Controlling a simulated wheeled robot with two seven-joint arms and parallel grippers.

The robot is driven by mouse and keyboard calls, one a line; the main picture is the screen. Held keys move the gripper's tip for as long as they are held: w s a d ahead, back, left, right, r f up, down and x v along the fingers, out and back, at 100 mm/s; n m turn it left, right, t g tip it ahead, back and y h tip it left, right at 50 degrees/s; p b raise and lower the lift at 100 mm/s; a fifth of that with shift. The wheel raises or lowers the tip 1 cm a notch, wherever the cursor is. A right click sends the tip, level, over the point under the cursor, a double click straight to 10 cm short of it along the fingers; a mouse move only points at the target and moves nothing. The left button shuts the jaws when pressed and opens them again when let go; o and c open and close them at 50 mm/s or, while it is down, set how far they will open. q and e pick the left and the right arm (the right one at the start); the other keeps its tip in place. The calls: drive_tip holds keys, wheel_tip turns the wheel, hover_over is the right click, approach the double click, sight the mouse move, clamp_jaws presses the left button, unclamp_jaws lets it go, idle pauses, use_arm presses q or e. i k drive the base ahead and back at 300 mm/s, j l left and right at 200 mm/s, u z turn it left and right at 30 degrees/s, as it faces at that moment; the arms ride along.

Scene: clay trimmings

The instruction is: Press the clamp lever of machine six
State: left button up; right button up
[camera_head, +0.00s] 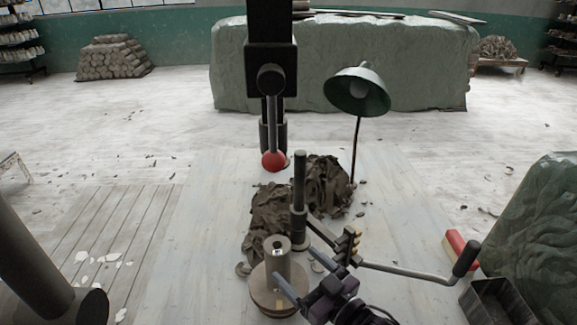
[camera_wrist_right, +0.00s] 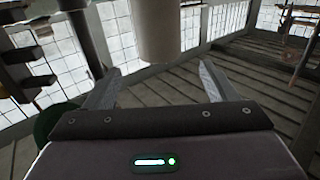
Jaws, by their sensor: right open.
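A machine stands on the pale table. A lever with a red ball knob (camera_head: 273,161) hangs from its dark column (camera_head: 270,60). A second, cranked lever (camera_head: 410,271) with a black grip extends right from a dark upright post (camera_head: 299,185). I cannot tell which is the clamp lever, and no number six is readable. A pale cylinder (camera_head: 278,262) stands on a round base in front. My right gripper (camera_head: 293,265) is open and empty beside this cylinder, left of the black grip. In the right wrist view its fingers (camera_wrist_right: 160,68) are spread below a pale cylinder (camera_wrist_right: 156,30).
Dark clay trimmings (camera_head: 328,187) heap behind the post. A green lamp (camera_head: 358,92) stands behind them. At right are a dark open box (camera_head: 497,302), a red-and-white block (camera_head: 461,250) and a large green-grey mass (camera_head: 540,225). The table's left part (camera_head: 205,230) is mostly clear.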

sight(270, 78)
drive_tip(key=k+j, duration=0.3)
drive_tip(key=k, duration=0.15)
drive_tip(key=k+j, duration=0.3)
drive_tip(key=k, duration=0.15)
